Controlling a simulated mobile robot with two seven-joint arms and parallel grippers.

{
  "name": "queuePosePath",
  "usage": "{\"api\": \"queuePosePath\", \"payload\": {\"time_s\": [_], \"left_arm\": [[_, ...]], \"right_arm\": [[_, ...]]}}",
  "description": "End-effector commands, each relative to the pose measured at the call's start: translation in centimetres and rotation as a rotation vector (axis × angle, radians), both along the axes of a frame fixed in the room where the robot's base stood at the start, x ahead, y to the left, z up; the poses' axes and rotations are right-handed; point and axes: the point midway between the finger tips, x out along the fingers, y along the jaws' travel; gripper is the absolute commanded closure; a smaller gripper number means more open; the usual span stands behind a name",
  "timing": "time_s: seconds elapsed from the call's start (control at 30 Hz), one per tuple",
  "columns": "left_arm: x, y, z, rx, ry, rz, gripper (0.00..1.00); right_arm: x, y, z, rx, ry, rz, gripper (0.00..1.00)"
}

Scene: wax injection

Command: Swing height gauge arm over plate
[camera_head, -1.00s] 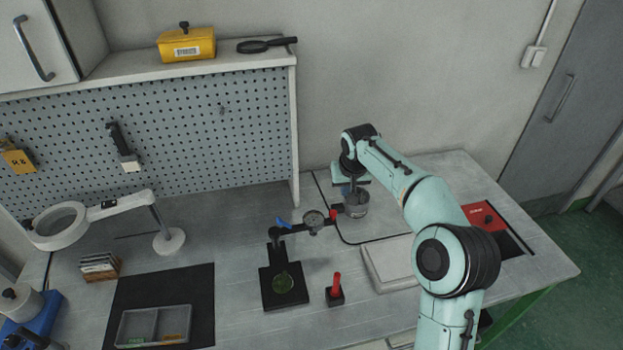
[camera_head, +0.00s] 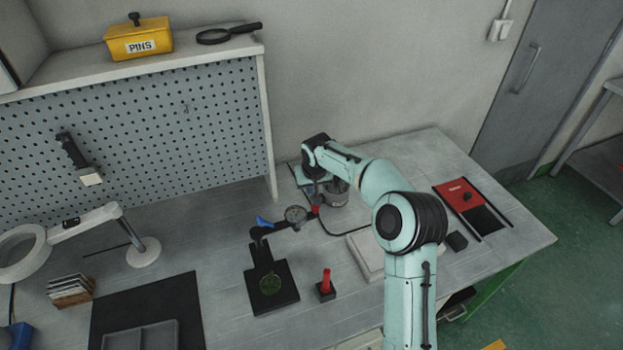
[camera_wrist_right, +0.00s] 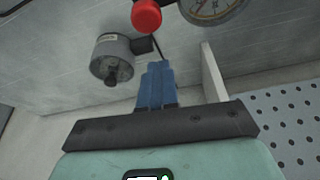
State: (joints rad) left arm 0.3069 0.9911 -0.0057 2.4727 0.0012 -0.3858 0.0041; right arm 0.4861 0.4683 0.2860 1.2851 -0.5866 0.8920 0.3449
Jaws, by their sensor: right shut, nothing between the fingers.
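The height gauge has a black base plate (camera_head: 289,291) with a green round piece (camera_head: 271,284) on it. Its black arm carries a round dial (camera_head: 295,214), a blue lever (camera_head: 263,222) and a red knob (camera_head: 315,210) at the end. The arm points right and back, off to the side of the plate. My right gripper (camera_head: 318,190) is just behind the knob. In the right wrist view its blue fingers (camera_wrist_right: 157,72) are shut and empty; the red knob (camera_wrist_right: 147,15) and dial (camera_wrist_right: 212,8) lie beyond them, apart. My left gripper is not in view.
A grey pot (camera_head: 335,197) stands close to my right gripper; it also shows in the right wrist view (camera_wrist_right: 112,60). A red-handled stamp (camera_head: 326,284) stands right of the base plate. A pale slab (camera_head: 368,262) lies beneath my right arm. The pegboard (camera_head: 130,140) is behind.

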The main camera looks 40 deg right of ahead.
Motion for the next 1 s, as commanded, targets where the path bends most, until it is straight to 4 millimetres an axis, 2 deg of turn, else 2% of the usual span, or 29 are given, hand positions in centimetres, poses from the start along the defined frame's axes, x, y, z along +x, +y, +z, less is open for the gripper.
{"api": "queuePosePath", "payload": {"time_s": [0.03, 0.2, 0.77, 1.0], "left_arm": [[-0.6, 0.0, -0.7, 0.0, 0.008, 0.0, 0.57], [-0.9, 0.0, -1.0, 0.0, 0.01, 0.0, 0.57], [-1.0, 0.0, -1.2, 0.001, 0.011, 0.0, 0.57], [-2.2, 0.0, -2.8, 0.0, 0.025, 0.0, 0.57]], "right_arm": [[-0.9, 0.2, -0.6, -0.002, 0.006, 0.0, 1.0], [-2.1, 0.8, -0.7, 0.0, 0.006, -0.001, 1.0], [-2.6, 1.1, -0.7, -0.001, 0.005, -0.006, 1.0], [-3.5, 1.9, -0.9, -0.001, 0.004, -0.07, 1.0]]}}
